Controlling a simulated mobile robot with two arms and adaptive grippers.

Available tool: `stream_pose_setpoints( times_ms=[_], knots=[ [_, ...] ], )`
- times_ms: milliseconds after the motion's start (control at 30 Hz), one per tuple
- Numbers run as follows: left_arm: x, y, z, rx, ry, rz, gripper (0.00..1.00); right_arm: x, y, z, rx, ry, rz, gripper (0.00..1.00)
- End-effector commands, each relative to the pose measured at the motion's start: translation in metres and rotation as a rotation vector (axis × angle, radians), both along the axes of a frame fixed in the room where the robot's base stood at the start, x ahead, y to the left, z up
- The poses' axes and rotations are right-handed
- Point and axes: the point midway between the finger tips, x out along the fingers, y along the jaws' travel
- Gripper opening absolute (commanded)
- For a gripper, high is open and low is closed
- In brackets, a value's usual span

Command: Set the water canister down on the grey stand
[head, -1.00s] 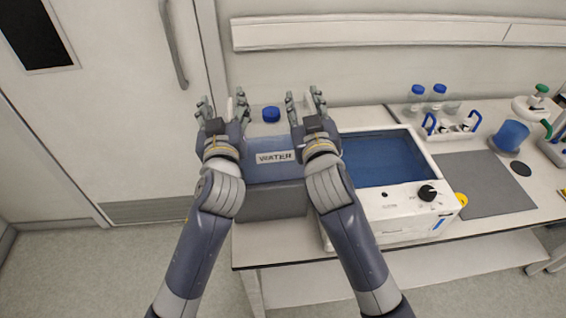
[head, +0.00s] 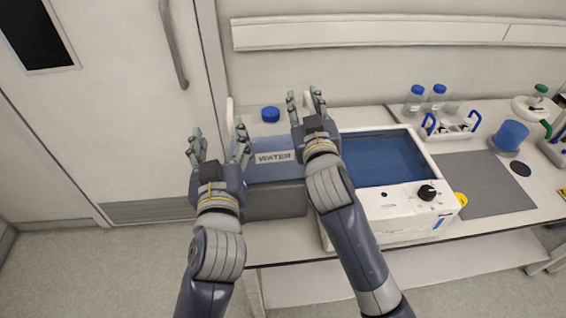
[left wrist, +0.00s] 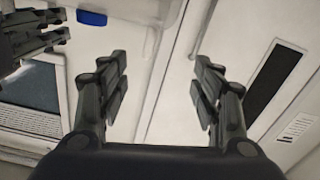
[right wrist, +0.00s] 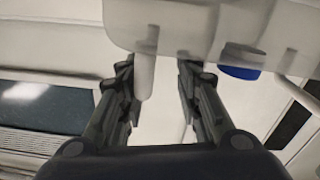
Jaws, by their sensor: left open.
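The water canister (head: 262,143), translucent blue-white with a blue cap and a WATER label, sits upright on the grey stand (head: 275,203) in the head view. A white upright handle rises at its left end (head: 229,112). My left gripper (head: 220,143) is open and empty, in front of the canister's left end. My right gripper (head: 306,103) is at the canister's right end. In the right wrist view a white handle post (right wrist: 144,72) stands between its fingers, close to the left finger; I cannot tell whether they grip it. The blue cap (right wrist: 240,72) shows there too.
A white water bath (head: 405,205) with blue water stands just right of the stand. Farther right are a bottle rack (head: 452,131), a blue beaker (head: 510,134) and a grey mat (head: 482,186). A door (head: 120,110) is on the left, with free floor before it.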

Motion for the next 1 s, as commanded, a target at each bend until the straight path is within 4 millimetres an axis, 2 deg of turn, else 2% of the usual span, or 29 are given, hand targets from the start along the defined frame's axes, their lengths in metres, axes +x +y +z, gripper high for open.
stream_pose_setpoints(
  times_ms=[167,467,600,1000],
  knots=[
    [-0.0123,-0.0001,-0.0001,0.0,0.001,0.002,0.59,0.0,0.0,0.0,0.0,0.0,0.0,0.31],
    [-0.0138,-0.0002,0.0004,0.0,0.0,0.002,0.59,0.0,0.0,0.0,0.0,0.0,0.0,0.31],
    [-0.0137,-0.0002,0.0004,0.0,0.0,0.002,0.59,0.0,0.0,0.0,0.0,0.0,0.0,0.63],
    [-0.0136,-0.0001,0.0003,0.0,0.0,0.002,0.59,-0.0025,-0.0002,0.0,0.0,0.0,0.0,0.65]
  ],
)
